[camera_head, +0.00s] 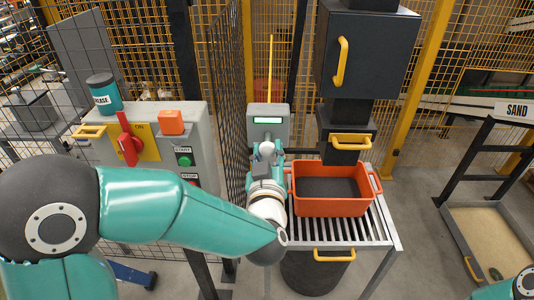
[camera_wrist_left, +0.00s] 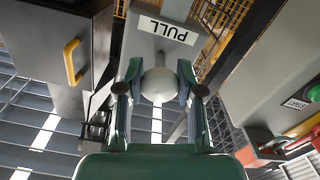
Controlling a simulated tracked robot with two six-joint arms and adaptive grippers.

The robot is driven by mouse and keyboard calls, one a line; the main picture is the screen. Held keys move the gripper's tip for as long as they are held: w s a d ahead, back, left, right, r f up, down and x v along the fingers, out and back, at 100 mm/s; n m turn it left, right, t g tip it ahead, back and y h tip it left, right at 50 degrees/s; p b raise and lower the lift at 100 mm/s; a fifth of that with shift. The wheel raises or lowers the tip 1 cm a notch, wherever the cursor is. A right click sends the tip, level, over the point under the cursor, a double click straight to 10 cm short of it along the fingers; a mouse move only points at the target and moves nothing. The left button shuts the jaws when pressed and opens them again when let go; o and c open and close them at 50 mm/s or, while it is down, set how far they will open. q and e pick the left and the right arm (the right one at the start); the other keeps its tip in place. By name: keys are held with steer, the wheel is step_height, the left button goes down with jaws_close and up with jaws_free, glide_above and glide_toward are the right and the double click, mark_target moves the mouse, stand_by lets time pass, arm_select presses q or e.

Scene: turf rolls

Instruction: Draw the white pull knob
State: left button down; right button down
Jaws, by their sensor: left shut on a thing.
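The white pull knob (camera_wrist_left: 159,84) sits between the fingers of my left gripper (camera_wrist_left: 159,90) in the left wrist view. The gripper is shut on it, one finger on each side. A grey plate (camera_wrist_left: 170,30) with a PULL label stands just behind the knob. My own wrist partly hides the knob there. Only a piece of my right arm shows at the lower right corner of the head view; its gripper is out of view.
An orange crate (camera_head: 330,205) stands on a roller table (camera_head: 385,236) right of my left gripper. A black machine with yellow handles (camera_head: 341,62) hangs above it. A control box (camera_head: 190,130) with a red lever and green button is at left. Mesh fence surrounds the area.

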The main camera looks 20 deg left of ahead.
arm_select(q)
steer(key=c, duration=0.7)
jaws_free()
steer(key=shift+s, duration=0.15)
steer(key=shift+s, duration=0.1)
steer(key=v, duration=0.7)
steer(key=shift+s+d, duration=0.1)
